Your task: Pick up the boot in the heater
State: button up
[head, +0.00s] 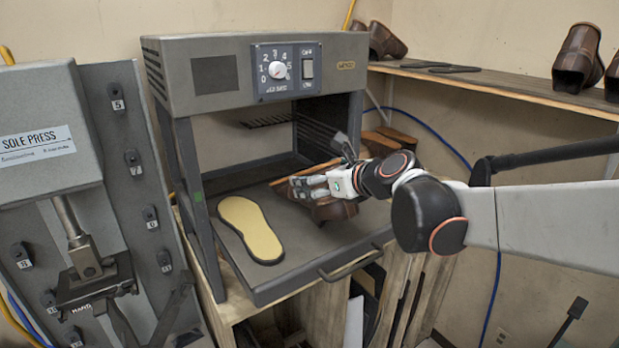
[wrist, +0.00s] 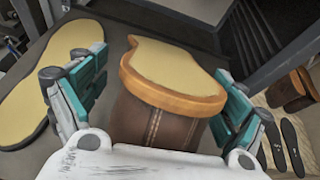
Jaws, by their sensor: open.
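The brown boot (wrist: 165,105) lies sole up on the heater's tray, its tan sole facing the wrist camera. In the head view the boot (head: 335,210) is partly hidden under my gripper (head: 312,187). The heater (head: 245,75) is a grey box with an open front, a dial and a switch. In the wrist view my gripper (wrist: 150,90) is open, with one teal finger on each side of the boot. A gap shows at the left finger; whether the right finger touches the boot I cannot tell.
A loose yellow sole (head: 250,230) lies on the tray left of the boot. The tray has a front handle (head: 350,262). The sole press (head: 50,150) stands to the left. A shelf (head: 500,85) with boots is at the right. Heater posts flank the opening.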

jog(key=c, duration=1.4)
jog(key=shift+r, duration=0.1)
